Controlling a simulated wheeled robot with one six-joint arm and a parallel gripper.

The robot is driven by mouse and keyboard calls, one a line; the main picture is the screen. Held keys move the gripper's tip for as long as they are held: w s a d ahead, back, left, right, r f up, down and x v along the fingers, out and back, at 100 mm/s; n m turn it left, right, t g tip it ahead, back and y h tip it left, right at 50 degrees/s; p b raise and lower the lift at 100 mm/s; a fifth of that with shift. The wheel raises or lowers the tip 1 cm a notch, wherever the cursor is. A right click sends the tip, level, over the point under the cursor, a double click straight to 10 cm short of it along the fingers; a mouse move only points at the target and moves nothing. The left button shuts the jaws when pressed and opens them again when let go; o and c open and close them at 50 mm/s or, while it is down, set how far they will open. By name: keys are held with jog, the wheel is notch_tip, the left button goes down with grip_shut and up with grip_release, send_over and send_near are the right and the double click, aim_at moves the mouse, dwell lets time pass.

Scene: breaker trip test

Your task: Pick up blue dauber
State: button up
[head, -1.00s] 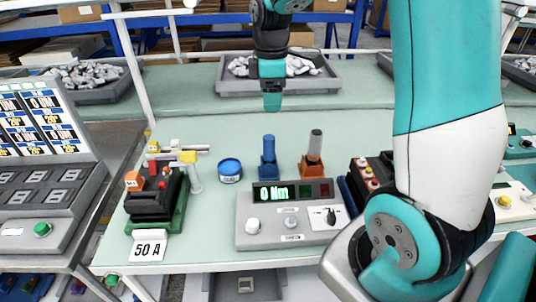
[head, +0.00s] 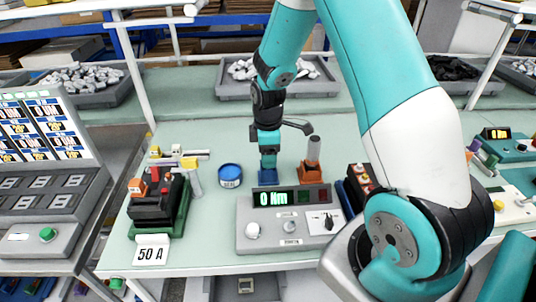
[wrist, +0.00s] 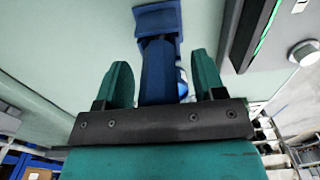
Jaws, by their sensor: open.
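The blue dauber (wrist: 158,72) stands upright in a blue holder (head: 268,177), and in the wrist view it lies between my two fingers. My gripper (head: 268,158) points down over the holder in the head view and hides most of the dauber. In the wrist view my gripper (wrist: 162,80) is open, with one teal finger on each side of the dauber. A gap shows between the dauber and each finger. The holder's square base (wrist: 157,18) shows past the fingertips.
A blue tin (head: 230,175) stands left of the holder, and an orange holder with a grey-topped tool (head: 312,168) stands close on the right. A grey meter box reading 0 Nm (head: 262,236) is in front. A black breaker rig (head: 158,203) sits at left.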

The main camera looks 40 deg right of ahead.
jog(key=shift+f, duration=0.15)
jog(key=shift+c, duration=0.2)
jog(key=c, duration=1)
jog(key=shift+r, duration=0.2)
notch_tip(320, 180, up, 20)
jog(key=shift+f+b, duration=0.15)
jog(key=shift+b, duration=0.7)
